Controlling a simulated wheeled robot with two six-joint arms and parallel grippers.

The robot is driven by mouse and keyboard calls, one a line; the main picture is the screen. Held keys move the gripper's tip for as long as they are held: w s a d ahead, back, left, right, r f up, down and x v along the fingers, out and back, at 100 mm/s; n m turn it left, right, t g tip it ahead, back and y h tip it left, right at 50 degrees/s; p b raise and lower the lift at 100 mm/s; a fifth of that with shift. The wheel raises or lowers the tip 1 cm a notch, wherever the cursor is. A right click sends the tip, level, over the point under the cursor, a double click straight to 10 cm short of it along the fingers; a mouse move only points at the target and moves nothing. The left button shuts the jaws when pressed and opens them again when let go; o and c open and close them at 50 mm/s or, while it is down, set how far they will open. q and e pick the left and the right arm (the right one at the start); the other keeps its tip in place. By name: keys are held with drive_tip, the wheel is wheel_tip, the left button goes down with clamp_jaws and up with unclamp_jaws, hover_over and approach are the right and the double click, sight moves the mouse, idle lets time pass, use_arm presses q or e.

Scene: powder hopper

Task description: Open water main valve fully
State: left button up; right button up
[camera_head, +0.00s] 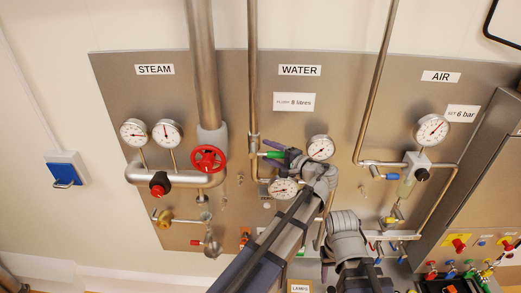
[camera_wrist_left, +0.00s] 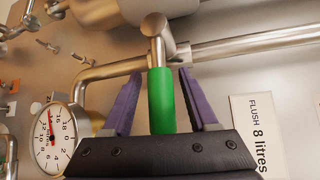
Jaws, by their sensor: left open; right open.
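The water valve's green lever handle (camera_head: 274,154) is on the vertical pipe under the WATER label (camera_head: 299,70). It points right from the pipe, roughly across it. My left gripper (camera_head: 280,153) is at this handle. In the left wrist view, the green handle (camera_wrist_left: 161,100) lies between the two purple fingers of the open left gripper (camera_wrist_left: 160,78). Gaps show on both sides, so the fingers do not grip it. My right arm shows low in the head view, but I cannot see its gripper.
Gauges (camera_head: 321,147) and (camera_head: 284,188) sit close to my left wrist. A red handwheel (camera_head: 208,159) is on the steam pipe to the left. A blue-handled air valve (camera_head: 391,177) is to the right. A flush sign (camera_wrist_left: 262,135) is beside the gripper.

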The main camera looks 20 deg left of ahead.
use_arm(q)
drive_tip(key=shift+a, duration=0.1)
drive_tip(key=shift+d+r, duration=0.1)
drive_tip(key=shift+d, duration=0.25)
drive_tip(key=shift+s, duration=0.1)
drive_tip(key=shift+c, duration=0.8)
drive_tip(key=shift+a, duration=0.2)
drive_tip(key=c, duration=0.3)
clamp_jaws()
drive_tip(key=shift+d, duration=0.1)
